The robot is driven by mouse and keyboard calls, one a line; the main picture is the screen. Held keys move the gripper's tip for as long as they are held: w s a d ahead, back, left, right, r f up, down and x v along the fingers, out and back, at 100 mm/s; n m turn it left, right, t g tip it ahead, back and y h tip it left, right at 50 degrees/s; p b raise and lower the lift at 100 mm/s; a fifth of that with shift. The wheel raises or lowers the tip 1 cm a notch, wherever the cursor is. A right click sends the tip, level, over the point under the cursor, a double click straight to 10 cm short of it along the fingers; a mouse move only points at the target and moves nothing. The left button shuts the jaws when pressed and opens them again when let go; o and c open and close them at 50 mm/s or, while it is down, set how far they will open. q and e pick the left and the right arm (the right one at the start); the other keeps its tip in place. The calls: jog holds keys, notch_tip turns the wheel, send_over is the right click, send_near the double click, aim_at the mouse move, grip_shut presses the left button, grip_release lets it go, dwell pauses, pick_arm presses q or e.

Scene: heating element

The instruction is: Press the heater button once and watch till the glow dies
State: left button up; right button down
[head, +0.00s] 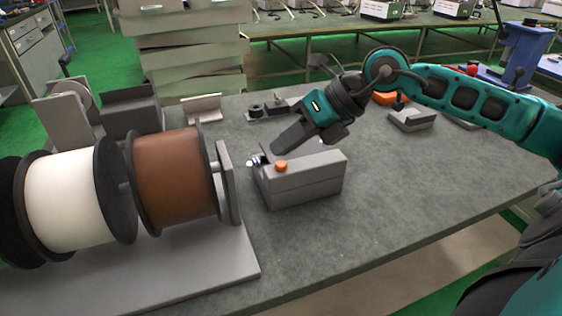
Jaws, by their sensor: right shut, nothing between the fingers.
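The heater is a grey box (308,180) on the workbench, in the middle of the head view. An orange-red button (281,166) stands on its top near the left front. A small shiny part (257,160) sits at the box's left end; I see no clear glow on it. My right gripper (280,148) reaches in from the right, shut and empty, pointing down and left. Its fingertips are just above and behind the button in the picture; a small gap shows between them. My left gripper is not in view.
A stand with a white spool (70,200) and a brown spool (175,175) fills the left of the grey bench (400,190). Grey fixtures lie behind, one (412,119) at the right under my arm. The bench's front right is clear.

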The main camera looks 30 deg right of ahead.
jog(key=shift+f, duration=0.1)
dwell(0.7)
jog(key=shift+f+b, duration=0.35)
jog(key=shift+b, duration=0.15)
jog(key=shift+f, duration=0.2)
dwell(0.4)
jog(key=shift+f+b, duration=0.25)
jog(key=shift+b, duration=0.2)
jog(key=shift+r, duration=0.1)
jog(key=shift+r+p, duration=0.6)
jog(key=shift+r, duration=0.2)
